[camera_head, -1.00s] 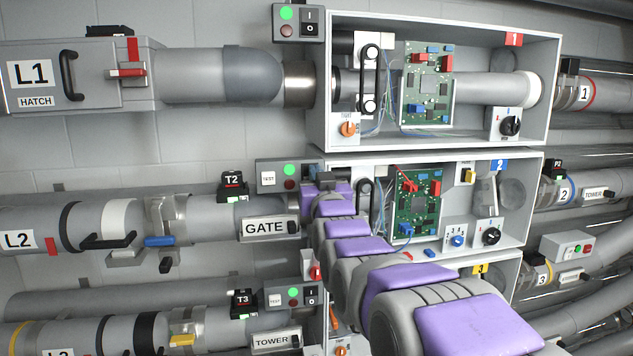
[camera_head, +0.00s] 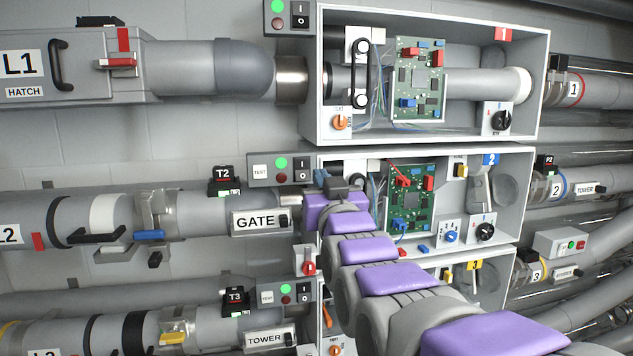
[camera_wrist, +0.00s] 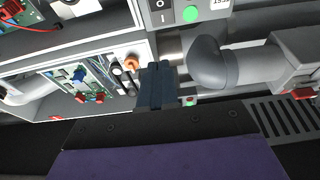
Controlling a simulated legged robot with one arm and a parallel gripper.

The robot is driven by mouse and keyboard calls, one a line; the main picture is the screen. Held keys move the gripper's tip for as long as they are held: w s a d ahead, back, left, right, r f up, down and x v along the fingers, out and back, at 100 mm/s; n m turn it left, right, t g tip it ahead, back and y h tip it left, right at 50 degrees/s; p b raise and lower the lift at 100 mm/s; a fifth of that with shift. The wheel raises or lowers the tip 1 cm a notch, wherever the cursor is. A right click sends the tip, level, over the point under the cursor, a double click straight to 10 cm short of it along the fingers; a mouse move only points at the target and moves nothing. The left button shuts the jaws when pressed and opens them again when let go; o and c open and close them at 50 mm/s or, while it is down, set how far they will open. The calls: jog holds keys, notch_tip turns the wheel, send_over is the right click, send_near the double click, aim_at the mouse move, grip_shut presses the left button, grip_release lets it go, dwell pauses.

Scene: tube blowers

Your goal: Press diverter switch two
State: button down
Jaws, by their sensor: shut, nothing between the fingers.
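The second unit's grey switch box (camera_head: 281,169) carries a TEST label, a lit green light, a dark red light and a black I/O rocker (camera_head: 302,170). None of these is labelled as a diverter switch. A GATE sign (camera_head: 255,221) with a small black knob sits below, near the T2 tag. My gripper (camera_head: 321,177) is just right of the rocker, in front of the box's left edge; contact cannot be told. In the wrist view, my gripper (camera_wrist: 157,68) is shut and empty, with an upside-down I/O switch box (camera_wrist: 170,12) beyond its tips.
Open box 2 (camera_head: 530,178) holds a green circuit board (camera_head: 411,200), wires and knobs right of my gripper. Box 1 (camera_head: 545,85) is above. A red-knobbed switch (camera_head: 308,264) is below. My arm covers part of the lower boxes.

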jog(key=s, duration=0.3)
jog(key=shift+s, duration=0.15)
jog(key=shift+s+d, duration=0.1)
jog(key=shift+d, duration=0.15)
jog(key=s+d+f+m+g+h+b, duration=0.1)
jog(key=s+d+f+g+b, duration=0.2)
jog(key=f, duration=0.8)
jog(key=s+d+f+g+h+b, duration=0.2)
jog(key=s+d+f+g+b, duration=0.15)
jog(key=f, duration=0.85)
jog(key=s+d+f+m+g+h+b, duration=0.1)
jog(key=s+d+f+g+b, duration=0.2)
jog(key=f, duration=0.8)
jog(key=s+d+f+g+h+b, duration=0.1)
jog(key=s+d+f+g+b, duration=0.2)
jog(key=s+f+g, duration=0.3)
jog(key=s+d+f+m+g+b, duration=0.1)
jog(key=s+f+g, duration=0.5)
jog(key=s+f, duration=0.9)
jog(key=s+d+b, duration=0.1)
jog(key=s+b, duration=0.1)
jog(key=s, duration=0.6)
jog(key=shift+d+f+g+h+b, duration=0.15)
jog(key=shift+d+g+h+b, duration=0.2)
jog(key=shift+d+h, duration=0.05)
